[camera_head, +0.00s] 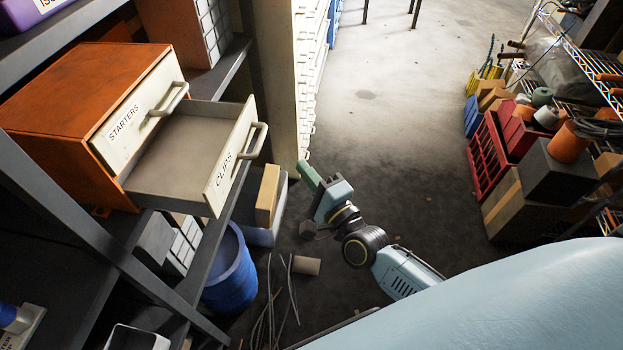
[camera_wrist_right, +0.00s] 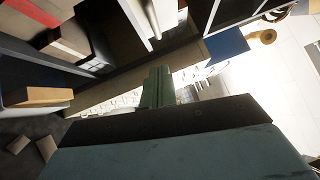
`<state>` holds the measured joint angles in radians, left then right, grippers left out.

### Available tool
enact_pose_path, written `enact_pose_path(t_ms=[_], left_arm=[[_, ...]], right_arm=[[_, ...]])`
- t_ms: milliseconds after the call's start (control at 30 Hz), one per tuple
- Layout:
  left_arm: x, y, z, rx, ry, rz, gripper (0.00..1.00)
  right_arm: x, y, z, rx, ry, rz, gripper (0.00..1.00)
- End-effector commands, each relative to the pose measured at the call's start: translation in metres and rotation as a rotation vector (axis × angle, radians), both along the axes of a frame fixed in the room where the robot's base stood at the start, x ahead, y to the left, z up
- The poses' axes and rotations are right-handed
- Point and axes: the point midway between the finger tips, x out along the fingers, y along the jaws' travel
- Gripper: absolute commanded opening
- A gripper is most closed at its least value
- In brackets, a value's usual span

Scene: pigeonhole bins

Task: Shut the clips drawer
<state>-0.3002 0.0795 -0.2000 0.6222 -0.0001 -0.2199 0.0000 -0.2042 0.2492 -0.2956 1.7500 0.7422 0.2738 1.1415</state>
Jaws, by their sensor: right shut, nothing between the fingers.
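The clips drawer (camera_head: 224,172) is pulled out from the lower part of the orange cabinet (camera_head: 60,90). Its cream front reads CLIPS and carries a bar handle (camera_head: 258,141); the inside I can see looks empty. The starters drawer (camera_head: 130,112) above it is shut. My right gripper (camera_head: 306,171) is shut and empty, to the right of the clips drawer's handle and apart from it. Its green fingers (camera_wrist_right: 158,82) also show in the right wrist view. My left gripper is not in view.
The cabinet stands on a dark shelf rack (camera_head: 190,262). A blue barrel (camera_head: 231,272) and a bin with a tan box (camera_head: 267,195) are below the drawer. A pale drawer unit (camera_head: 310,60) rises behind. Red crates (camera_head: 488,160) stand at right. The middle floor is clear.

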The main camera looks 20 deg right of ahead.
Motion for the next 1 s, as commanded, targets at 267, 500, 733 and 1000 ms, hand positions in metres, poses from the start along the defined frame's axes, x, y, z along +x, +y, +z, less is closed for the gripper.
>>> enact_pose_path(t_ms=[267,500,733,1000], left_arm=[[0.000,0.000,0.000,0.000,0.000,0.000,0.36],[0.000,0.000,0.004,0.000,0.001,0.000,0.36],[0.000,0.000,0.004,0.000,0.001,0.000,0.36],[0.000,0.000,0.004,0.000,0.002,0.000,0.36]], right_arm=[[0.056,0.014,0.009,0.000,-0.001,0.000,0.00],[0.070,0.038,0.014,-0.001,0.001,-0.001,0.00],[0.072,0.042,0.015,-0.004,0.000,0.000,0.00],[0.073,0.042,0.014,-0.003,0.001,-0.003,0.00]])
